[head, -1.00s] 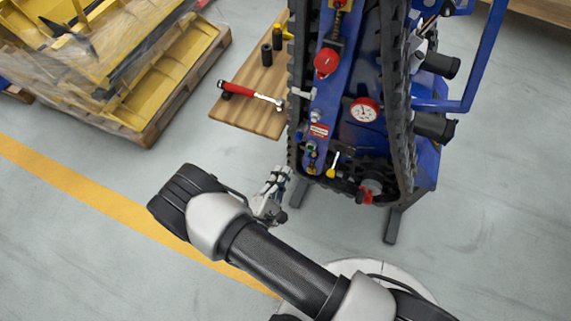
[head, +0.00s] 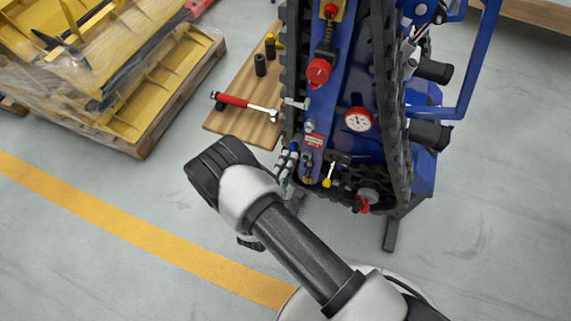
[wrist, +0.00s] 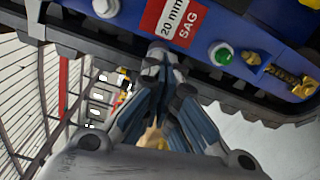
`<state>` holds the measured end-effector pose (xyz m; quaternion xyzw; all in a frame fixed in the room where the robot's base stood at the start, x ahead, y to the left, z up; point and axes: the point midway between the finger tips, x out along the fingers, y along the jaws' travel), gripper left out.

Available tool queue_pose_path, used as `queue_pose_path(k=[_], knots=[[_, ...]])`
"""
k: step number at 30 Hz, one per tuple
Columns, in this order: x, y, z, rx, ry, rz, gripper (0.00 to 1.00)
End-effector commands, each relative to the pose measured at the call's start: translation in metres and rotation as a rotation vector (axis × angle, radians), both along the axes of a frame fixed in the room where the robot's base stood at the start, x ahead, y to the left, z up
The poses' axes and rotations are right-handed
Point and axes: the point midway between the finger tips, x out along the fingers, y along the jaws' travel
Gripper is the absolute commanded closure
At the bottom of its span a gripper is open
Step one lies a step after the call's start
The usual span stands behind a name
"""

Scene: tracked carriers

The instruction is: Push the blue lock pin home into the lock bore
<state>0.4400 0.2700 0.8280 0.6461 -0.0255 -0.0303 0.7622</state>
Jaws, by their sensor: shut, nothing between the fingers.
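My gripper (wrist: 162,58) is shut and empty in the wrist view. Its fingertips are together by the dark track edge, just below the red "20 mm SAG" label (wrist: 178,20) on the blue carrier frame (wrist: 232,32). In the head view my gripper (head: 287,165) is at the left side of the carrier's lower end, partly hidden behind my arm. I cannot make out the blue lock pin or the lock bore for sure in either view; blue on blue and the fingers make it hard to tell. I cannot tell whether the fingertips touch anything.
The rubber track (head: 385,60) runs around the frame. A dial gauge (head: 359,118) and yellow-tipped lever (head: 327,183) are on the carrier. A red-handled wrench (head: 240,101) lies on the wooden board (head: 222,118).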

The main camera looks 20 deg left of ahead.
Motion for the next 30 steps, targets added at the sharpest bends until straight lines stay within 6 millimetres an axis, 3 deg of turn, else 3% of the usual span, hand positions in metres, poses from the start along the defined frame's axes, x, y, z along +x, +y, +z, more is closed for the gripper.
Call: queue_pose_path(k=[30], knots=[[0.013, -0.001, 0.000, 0.001, -0.001, -0.001, 1.00]])
